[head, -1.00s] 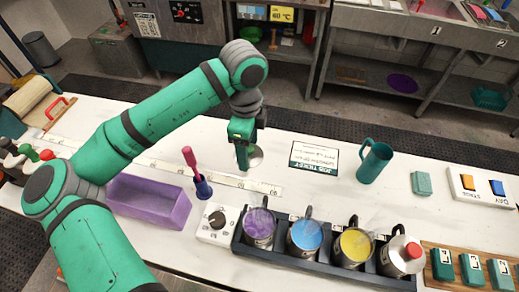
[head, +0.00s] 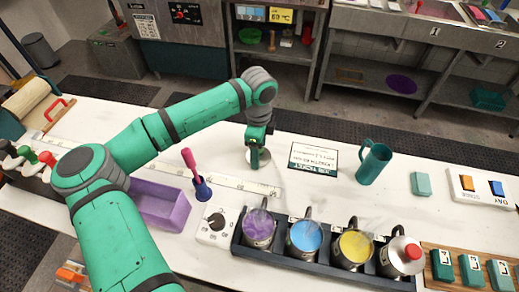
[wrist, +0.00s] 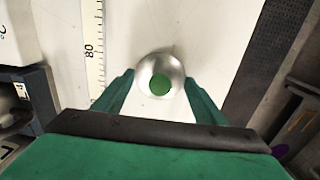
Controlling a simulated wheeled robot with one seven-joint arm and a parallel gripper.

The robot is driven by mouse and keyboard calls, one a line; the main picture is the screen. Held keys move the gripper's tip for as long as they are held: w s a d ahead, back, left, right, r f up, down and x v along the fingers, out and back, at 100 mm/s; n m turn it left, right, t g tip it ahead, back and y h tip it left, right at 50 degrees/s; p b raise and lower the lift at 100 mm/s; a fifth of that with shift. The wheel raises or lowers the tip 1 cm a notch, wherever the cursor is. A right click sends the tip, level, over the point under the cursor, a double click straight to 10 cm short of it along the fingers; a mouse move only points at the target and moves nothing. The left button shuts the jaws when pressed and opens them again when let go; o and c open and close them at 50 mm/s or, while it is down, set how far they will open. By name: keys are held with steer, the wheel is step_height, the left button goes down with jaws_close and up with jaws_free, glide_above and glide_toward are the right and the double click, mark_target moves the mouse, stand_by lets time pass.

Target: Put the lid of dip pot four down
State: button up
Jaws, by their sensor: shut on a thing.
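A round silver lid with a green knob (wrist: 160,84) sits between the two fingers of my gripper (wrist: 160,97) in the wrist view. In the head view, my gripper (head: 258,150) points down and is shut on this lid (head: 263,161), at or just above the white counter; I cannot tell whether it touches. Dip pots with purple (head: 259,225), blue (head: 306,235) and yellow (head: 354,244) contents stand uncovered in a dark rack (head: 300,262). The pot at the right end (head: 402,258) has a lid with a red knob. The pot numbers are too small to read surely.
A job ticket (head: 314,158) and a teal jug (head: 373,165) stand right of the lid. A blue holder with a pink-handled tool (head: 203,188), a purple tray (head: 159,207) and a dial box (head: 216,226) are to the left. A ruler strip (head: 228,182) runs along the counter.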

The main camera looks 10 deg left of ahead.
steer(key=shift+d+f, duration=0.15)
steer(key=shift+d, duration=0.05)
steer(key=o, duration=1)
steer(key=shift+w, duration=0.1)
steer(key=shift+o, duration=0.2)
step_height(320, 180, up, 12)
steer(key=shift+r, duration=0.2)
